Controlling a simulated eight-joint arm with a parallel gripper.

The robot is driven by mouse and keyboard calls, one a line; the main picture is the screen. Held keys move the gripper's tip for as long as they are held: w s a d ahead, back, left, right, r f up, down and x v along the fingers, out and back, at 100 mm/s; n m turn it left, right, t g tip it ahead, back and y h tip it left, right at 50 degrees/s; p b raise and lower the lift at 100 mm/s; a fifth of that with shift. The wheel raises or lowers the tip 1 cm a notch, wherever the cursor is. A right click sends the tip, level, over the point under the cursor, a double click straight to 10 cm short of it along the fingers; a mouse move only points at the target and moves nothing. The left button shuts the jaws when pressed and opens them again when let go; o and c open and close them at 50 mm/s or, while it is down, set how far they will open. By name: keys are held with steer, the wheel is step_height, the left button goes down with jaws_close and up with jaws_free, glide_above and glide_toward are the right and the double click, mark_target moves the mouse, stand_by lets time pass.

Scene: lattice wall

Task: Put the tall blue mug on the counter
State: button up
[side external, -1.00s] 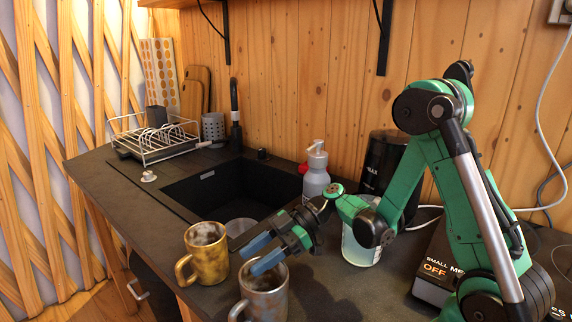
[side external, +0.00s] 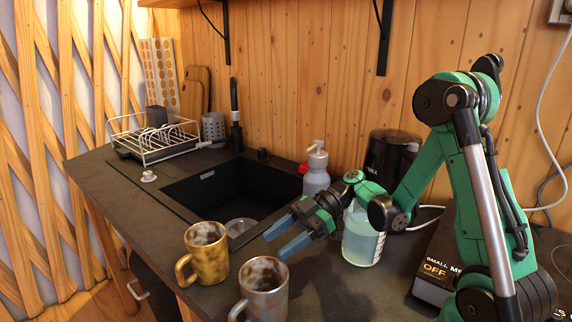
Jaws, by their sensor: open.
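I see no mug that is clearly blue. A mottled yellow-gold mug (side external: 207,256) stands upright on the dark counter (side external: 130,200) near its front edge. A mottled grey-brown mug (side external: 264,290) stands to its right, nearer the camera, its base cut off by the frame. My gripper (side external: 279,243) is open, its two blue fingers apart and pointing down-left. Nothing shows between them. In the picture the fingertips are just above the grey-brown mug's rim and right of the yellow mug. I cannot tell the exact gap to the grey-brown mug.
A dish rack (side external: 155,140) is at the far left.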

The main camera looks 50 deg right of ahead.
step_height(320, 180, up, 5)
steer(key=n+g+h, duration=0.5)
steer(key=n+h, duration=0.6)
steer(key=h, duration=0.2)
glide_above(231, 312)
steer(key=shift+s+a, duration=0.1)
step_height(231, 312, down, 4)
steer(key=shift+f, duration=3.3)
jaws_close()
